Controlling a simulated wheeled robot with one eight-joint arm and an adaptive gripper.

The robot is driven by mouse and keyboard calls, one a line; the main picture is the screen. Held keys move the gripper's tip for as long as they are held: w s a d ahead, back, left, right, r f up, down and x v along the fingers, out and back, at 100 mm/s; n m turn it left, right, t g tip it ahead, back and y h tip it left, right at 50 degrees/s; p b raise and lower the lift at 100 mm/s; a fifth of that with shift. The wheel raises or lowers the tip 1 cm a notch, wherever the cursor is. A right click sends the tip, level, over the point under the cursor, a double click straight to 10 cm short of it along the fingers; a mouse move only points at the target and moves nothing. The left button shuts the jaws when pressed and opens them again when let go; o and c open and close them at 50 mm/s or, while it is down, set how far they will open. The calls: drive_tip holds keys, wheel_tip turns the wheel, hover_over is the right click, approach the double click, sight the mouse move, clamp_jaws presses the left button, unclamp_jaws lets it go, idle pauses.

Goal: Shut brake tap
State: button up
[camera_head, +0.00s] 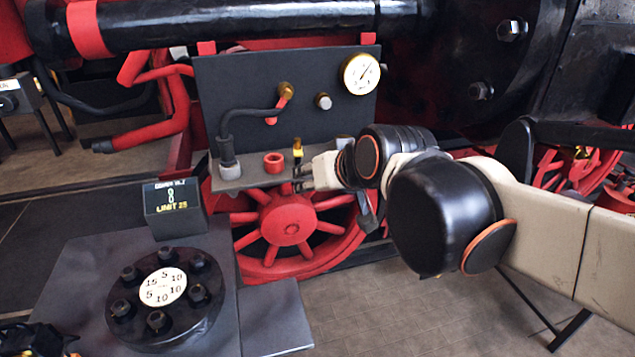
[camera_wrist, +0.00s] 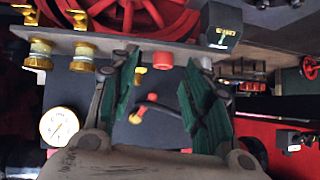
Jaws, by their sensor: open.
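A dark upright panel (camera_head: 235,85) carries a tap with a brass body (camera_head: 286,89) and a short red handle (camera_head: 278,107). The handle slants down and to the left. A black hose (camera_head: 240,114) runs from the tap to the shelf. The wrist view is upside down and shows the tap (camera_wrist: 137,116) beyond my green-padded fingers, between them and toward the left one. My gripper (camera_head: 303,176) is open and empty, low in front of the shelf edge, below and apart from the tap. It also shows in the wrist view (camera_wrist: 163,88).
A shelf (camera_head: 232,182) below the panel holds a red ring (camera_head: 274,162) and brass fittings (camera_wrist: 40,52). A round gauge (camera_head: 361,74) sits at the panel's upper right. A display box (camera_head: 174,210) and a bolted flange (camera_head: 167,300) stand at front left. A red wheel (camera_head: 290,228) lies below.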

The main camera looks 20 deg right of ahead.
drive_tip(key=shift+g, duration=0.4)
drive_tip(key=shift+s+d+f+b, duration=0.2)
drive_tip(key=shift+s+d+f, duration=0.35)
drive_tip(key=shift+s+f, duration=0.25)
drive_tip(key=shift+s+d+f+b, duration=0.15)
drive_tip(key=shift+s+d+f, duration=0.4)
drive_tip(key=shift+s+f, duration=0.25)
drive_tip(key=shift+r, duration=0.1)
